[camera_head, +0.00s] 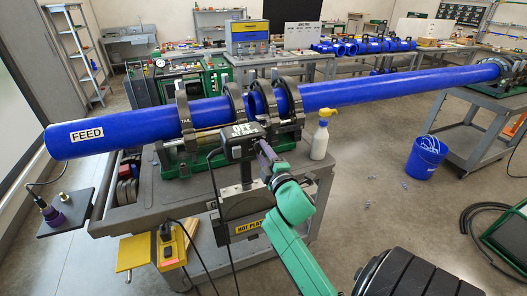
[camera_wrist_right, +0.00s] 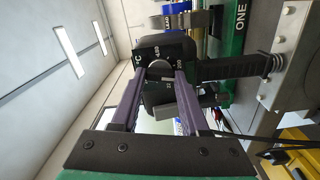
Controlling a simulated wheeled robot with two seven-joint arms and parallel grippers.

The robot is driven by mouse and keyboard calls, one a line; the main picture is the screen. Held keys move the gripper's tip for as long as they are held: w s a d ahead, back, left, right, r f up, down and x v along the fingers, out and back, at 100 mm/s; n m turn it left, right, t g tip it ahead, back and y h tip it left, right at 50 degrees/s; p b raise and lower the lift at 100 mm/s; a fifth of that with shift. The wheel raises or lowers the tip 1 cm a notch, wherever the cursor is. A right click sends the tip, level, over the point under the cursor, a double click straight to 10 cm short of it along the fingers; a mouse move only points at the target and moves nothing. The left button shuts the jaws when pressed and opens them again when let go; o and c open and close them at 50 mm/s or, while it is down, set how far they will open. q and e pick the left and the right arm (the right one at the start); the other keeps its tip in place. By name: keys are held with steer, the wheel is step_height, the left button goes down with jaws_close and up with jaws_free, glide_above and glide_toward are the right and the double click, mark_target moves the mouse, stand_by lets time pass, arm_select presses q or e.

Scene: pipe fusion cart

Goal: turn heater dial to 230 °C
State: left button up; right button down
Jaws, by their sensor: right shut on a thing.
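The heater's dark control box (camera_head: 238,142), with white lettering on its top, sits at the front of the fusion clamps. The hot plate (camera_head: 246,227), with a yellow label, hangs below it. My right gripper (camera_head: 263,150) reaches the box's right side from below. In the right wrist view the round grey heater dial (camera_wrist_right: 160,69) lies between the fingertips of my right gripper (camera_wrist_right: 161,76), which is shut on it. White scale numbers show around the dial, sideways in this view. The dial's exact setting is too small to read. My left gripper is not in view.
The long blue pipe (camera_head: 385,88), marked FEED at its left end, runs through the clamps (camera_head: 235,104) above the cart. A yellow-faced box (camera_head: 170,245) and cables hang at the cart's front. A blue bucket (camera_head: 425,158) stands on the floor.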

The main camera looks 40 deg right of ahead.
steer(key=m+p, duration=0.1)
steer(key=m, duration=0.3)
steer(key=shift+m, duration=0.4)
steer(key=m+p, duration=0.2)
steer(key=m, duration=0.2)
steer(key=shift+r, duration=0.1)
steer(key=m+p, duration=0.2)
steer(key=m, duration=0.4)
steer(key=shift+p, duration=0.3)
steer(key=shift+m+p, duration=0.8)
steer(key=shift+m, duration=1.4)
steer(key=shift+c, duration=2)
jaws_free()
